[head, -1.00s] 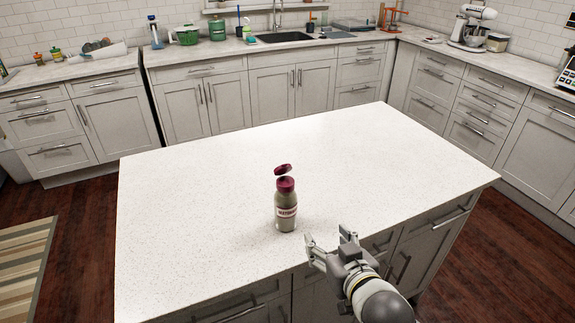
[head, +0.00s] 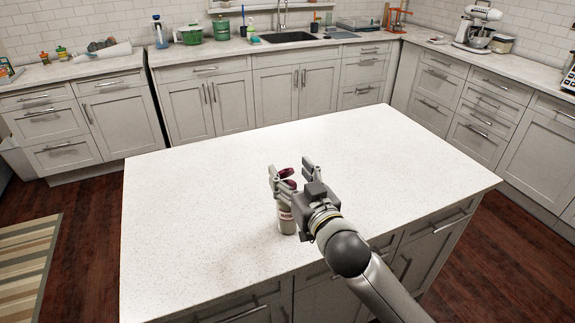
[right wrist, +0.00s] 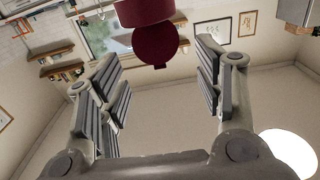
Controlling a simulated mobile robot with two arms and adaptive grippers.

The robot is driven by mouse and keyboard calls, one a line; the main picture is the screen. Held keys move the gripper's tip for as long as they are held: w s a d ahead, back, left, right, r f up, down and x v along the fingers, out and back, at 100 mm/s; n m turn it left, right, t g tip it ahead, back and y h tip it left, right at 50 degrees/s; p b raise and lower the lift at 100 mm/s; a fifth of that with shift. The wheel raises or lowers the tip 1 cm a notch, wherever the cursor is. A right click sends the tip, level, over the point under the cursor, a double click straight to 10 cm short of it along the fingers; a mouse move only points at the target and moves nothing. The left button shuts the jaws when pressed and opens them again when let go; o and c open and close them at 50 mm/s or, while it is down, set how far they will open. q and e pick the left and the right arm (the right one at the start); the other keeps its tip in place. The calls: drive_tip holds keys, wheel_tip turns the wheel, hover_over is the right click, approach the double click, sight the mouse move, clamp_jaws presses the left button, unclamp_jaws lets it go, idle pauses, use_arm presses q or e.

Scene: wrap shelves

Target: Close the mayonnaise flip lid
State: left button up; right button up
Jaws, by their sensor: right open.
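The mayonnaise bottle (head: 287,221), with a pale label and dark red cap, stands upright on the white island top. Its dark red flip lid (head: 286,172) is up, tilted above the cap. My right gripper (head: 291,169) is open, with its fingers around the level of the lid and cap; its hand hides part of the bottle. In the right wrist view, the round lid (right wrist: 156,46) and the cap (right wrist: 143,10) are at the top, between and beyond the open fingers (right wrist: 163,75). I cannot tell whether a finger touches the lid. My left gripper is out of view.
The island top (head: 200,190) is otherwise clear around the bottle. Its front edge runs below my right arm. Back counters carry a sink (head: 286,37), a green pot (head: 189,35) and a stand mixer (head: 478,25), well away from the bottle.

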drive_tip(key=shift+x, duration=1.25)
drive_tip(key=c, duration=1)
drive_tip(key=shift+s+f+b, duration=0.1)
drive_tip(key=shift+f+b, duration=0.1)
drive_tip(key=shift+b, duration=0.15)
drive_tip(key=shift+c, duration=0.2)
drive_tip(key=t+b, duration=0.1)
drive_tip(key=b, duration=0.4)
drive_tip(key=s+f+t+y+b, duration=0.1)
drive_tip(key=t+b, duration=0.1)
drive_tip(key=b, duration=0.3)
drive_tip(key=shift+d+t+b, duration=0.15)
drive_tip(key=shift+t+b, duration=0.15)
drive_tip(key=shift+s+r+b, duration=0.1)
drive_tip(key=shift+r+b, duration=0.1)
drive_tip(key=shift+b, duration=0.3)
drive_tip(key=o, duration=1)
